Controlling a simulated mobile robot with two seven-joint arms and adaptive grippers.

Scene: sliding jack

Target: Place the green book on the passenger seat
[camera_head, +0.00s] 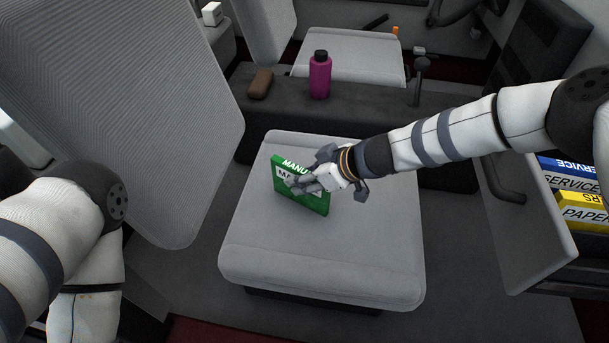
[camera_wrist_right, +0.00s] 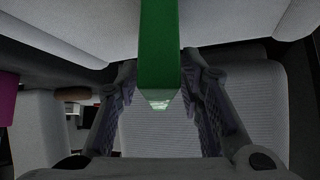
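The green book (camera_head: 314,203), with a white label on its front, stands upright at the middle of the grey passenger seat (camera_head: 330,262). I cannot tell whether its lower edge touches the cushion. My right gripper (camera_head: 302,183) reaches in from the right and covers part of the cover. In the right wrist view, the green book (camera_wrist_right: 159,45) runs between the two fingers of my right gripper (camera_wrist_right: 160,75), whose tips close in on both sides of it. My left arm shows at the left, but its gripper is out of view.
A magenta bottle (camera_head: 320,78) and a brown item (camera_head: 260,84) stand on the dark console (camera_head: 375,116) behind the seat. An open compartment at the right holds blue (camera_head: 568,166) and yellow (camera_head: 583,206) books. The seat's front part is clear.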

